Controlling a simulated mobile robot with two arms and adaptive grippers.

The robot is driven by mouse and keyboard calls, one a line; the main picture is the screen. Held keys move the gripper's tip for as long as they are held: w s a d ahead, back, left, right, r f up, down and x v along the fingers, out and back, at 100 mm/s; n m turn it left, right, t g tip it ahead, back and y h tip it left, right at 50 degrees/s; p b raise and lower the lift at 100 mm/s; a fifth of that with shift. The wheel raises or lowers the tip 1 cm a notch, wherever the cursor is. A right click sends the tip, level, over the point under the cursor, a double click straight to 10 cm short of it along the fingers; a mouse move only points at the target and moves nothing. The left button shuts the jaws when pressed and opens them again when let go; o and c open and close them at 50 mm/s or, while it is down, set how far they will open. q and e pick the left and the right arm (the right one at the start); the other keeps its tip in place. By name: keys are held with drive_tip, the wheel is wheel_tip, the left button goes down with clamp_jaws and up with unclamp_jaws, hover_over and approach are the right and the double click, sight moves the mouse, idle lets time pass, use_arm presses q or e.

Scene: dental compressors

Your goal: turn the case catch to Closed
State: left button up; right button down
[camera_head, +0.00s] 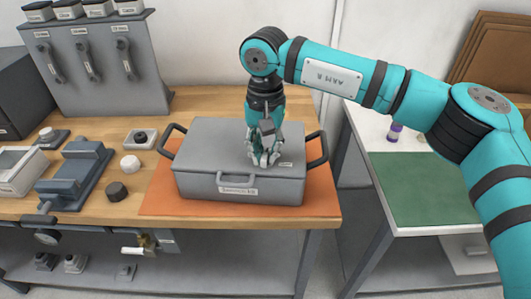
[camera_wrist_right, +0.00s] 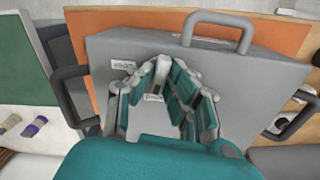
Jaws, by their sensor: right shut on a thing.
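The grey case (camera_head: 215,140) lies shut on an orange mat, with a labelled front, a front handle and black side handles. It also fills the middle of the right wrist view (camera_wrist_right: 245,75). My right gripper (camera_head: 262,160) points down onto the right part of the lid, its fingers shut on the case catch. In the wrist view my right gripper (camera_wrist_right: 172,95) hides most of the catch, so its setting cannot be read. A small label (camera_wrist_right: 123,65) sits on the lid beside the fingers. My left gripper is not in view.
The orange mat (camera_head: 160,200) lies on the wooden bench. Left of the case stand a grey vise-like fixture (camera_head: 75,175), small knobs and a rack (camera_head: 95,65) with hanging tools. A second table with a green mat (camera_head: 425,185) stands at right, beyond a gap.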

sight(265, 154)
drive_tip(key=shift+n, duration=1)
drive_tip(key=c, duration=1.3)
unclamp_jaws()
drive_tip(key=shift+r, duration=0.1)
wheel_tip(265, 154, up, 12)
drive_tip(key=shift+f, duration=0.1)
